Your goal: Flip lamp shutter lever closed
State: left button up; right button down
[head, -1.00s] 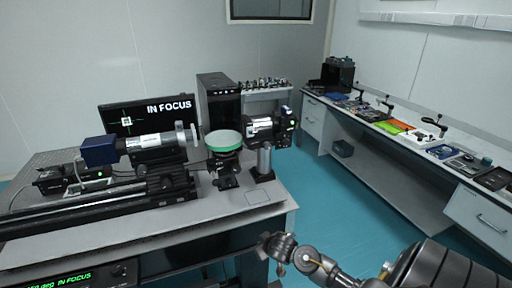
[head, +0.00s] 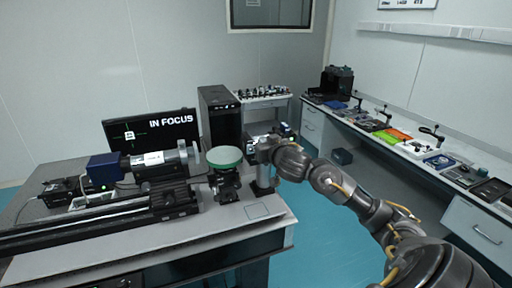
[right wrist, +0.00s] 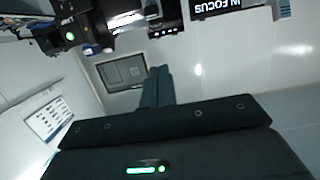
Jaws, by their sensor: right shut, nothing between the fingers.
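The lamp (head: 262,128) is a black and silver housing on a post at the right end of the optical table (head: 190,222). My right arm covers much of it in the head view. In the right wrist view the lamp (right wrist: 110,25) is at the upper left, with a green light on it. I cannot make out its shutter lever. My right gripper (right wrist: 160,72) is shut and empty, its dark fingers pointing up the picture, below the lamp with a visible gap. In the head view it (head: 252,147) is at the lamp post, its fingertips unclear. My left gripper is not in view.
A green-rimmed round disc (head: 224,157) stands just left of the lamp. A rail with a blue-ended instrument (head: 104,170) and a monitor (head: 150,132) reading IN FOCUS are further left. A side bench (head: 400,150) with tools runs along the right wall.

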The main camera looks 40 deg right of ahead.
jog(key=p+x, duration=0.1)
jog(key=x, duration=0.9)
jog(key=shift+r, duration=0.1)
jog(key=shift+s+a+f+p, duration=0.15)
jog(key=shift+s+f+p, duration=0.15)
jog(key=shift+f, duration=0.25)
jog(key=shift+s+a+f+p, duration=0.1)
jog(key=shift+s+f+p, duration=0.15)
jog(key=shift+f, duration=0.35)
jog(key=shift+s+a+f, duration=0.1)
jog(key=shift+s+f, duration=0.35)
jog(key=shift+f, duration=0.3)
